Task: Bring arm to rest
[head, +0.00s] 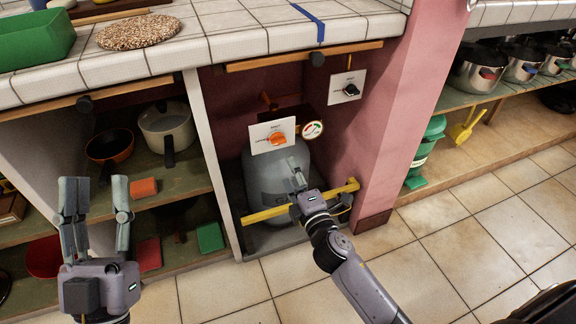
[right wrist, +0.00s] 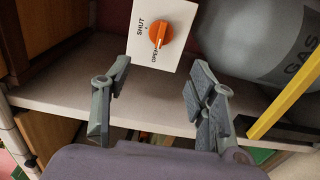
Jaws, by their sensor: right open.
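My right gripper (head: 297,178) is open and empty in front of the gas cylinder (head: 262,178), by the yellow bar (head: 268,213). In the right wrist view its two fingers stand apart (right wrist: 157,78) with nothing between them. Beyond them is the white plate (right wrist: 177,18) with an orange knob (right wrist: 160,35), marked SHUT and OPEN. The knob's white line runs toward the OPEN side. The fingers look apart from the knob. My left gripper (head: 97,190) is open and empty at the left, in front of the pot shelf (head: 185,185).
The tiled counter (head: 235,22) overhangs the cylinder bay. A pink pillar (head: 395,90) stands right of it. A second plate with a black knob (head: 351,90) and a gauge (head: 312,130) are near the cylinder.

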